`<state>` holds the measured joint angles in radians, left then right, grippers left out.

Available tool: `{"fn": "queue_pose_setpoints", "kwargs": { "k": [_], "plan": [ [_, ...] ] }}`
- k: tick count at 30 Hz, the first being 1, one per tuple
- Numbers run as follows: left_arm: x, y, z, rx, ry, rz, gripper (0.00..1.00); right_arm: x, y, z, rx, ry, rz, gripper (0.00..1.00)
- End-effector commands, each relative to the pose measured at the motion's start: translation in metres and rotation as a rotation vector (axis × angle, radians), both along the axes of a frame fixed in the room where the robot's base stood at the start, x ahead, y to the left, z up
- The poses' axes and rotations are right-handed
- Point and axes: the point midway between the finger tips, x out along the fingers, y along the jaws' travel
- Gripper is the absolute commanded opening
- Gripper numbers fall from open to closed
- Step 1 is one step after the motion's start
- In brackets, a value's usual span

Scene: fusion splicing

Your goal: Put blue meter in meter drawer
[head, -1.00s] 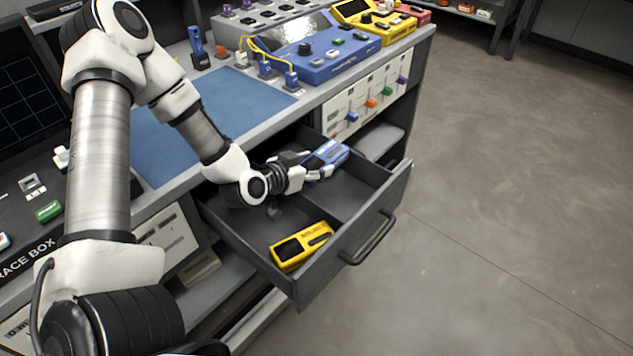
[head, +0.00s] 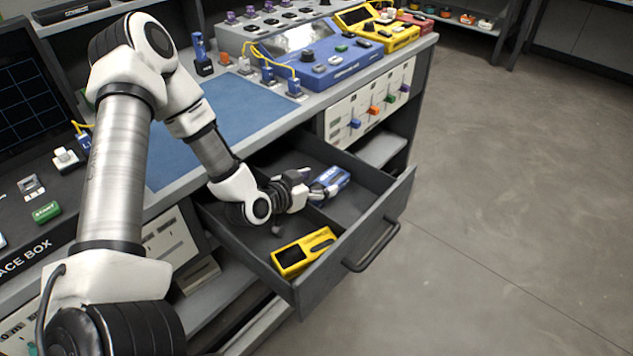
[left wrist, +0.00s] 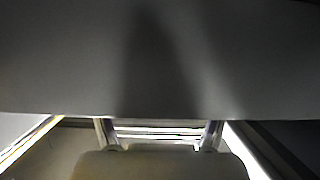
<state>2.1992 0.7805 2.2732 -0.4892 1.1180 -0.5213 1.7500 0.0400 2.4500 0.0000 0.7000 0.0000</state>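The blue meter (head: 331,180) is inside the open meter drawer (head: 365,240), low in the far right compartment. I cannot tell whether it touches the drawer floor. My left gripper (head: 320,190) reaches down into the drawer from the left, with its fingers at the near end of the blue meter and apparently closed on it. In the left wrist view the two fingers (left wrist: 160,132) stand apart, a plain grey surface fills the top, and the meter is not clearly seen. My right gripper is not in view.
A yellow meter (head: 304,251) lies in the near left compartment of the drawer. The workbench above holds a blue mat (head: 225,125), a blue device (head: 330,62) and a yellow device (head: 378,28). Open floor (head: 510,210) lies to the right.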

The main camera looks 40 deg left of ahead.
Motion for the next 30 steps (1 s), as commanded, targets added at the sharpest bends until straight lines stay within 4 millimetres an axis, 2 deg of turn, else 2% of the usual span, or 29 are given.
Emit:
{"fn": "queue_pose_setpoints", "kwargs": {
  "k": [8,11,13,21,25,30],
  "plan": [
    [-0.003,0.000,-0.006,-0.004,0.012,0.002,0.85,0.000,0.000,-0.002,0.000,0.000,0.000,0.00],
    [-0.003,0.000,0.001,-0.005,0.012,0.002,0.85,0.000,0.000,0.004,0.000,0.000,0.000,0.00],
    [-0.002,0.000,0.014,-0.005,0.010,0.002,0.85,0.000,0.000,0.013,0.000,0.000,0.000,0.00],
    [-0.051,0.004,0.035,-0.010,0.007,0.005,0.85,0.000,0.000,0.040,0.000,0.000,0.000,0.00],
    [-0.066,0.005,0.039,-0.006,0.007,0.003,0.85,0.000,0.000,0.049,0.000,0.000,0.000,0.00],
    [-0.071,0.005,0.038,-0.002,0.005,0.000,0.85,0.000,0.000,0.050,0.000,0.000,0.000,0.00]
  ]
}}
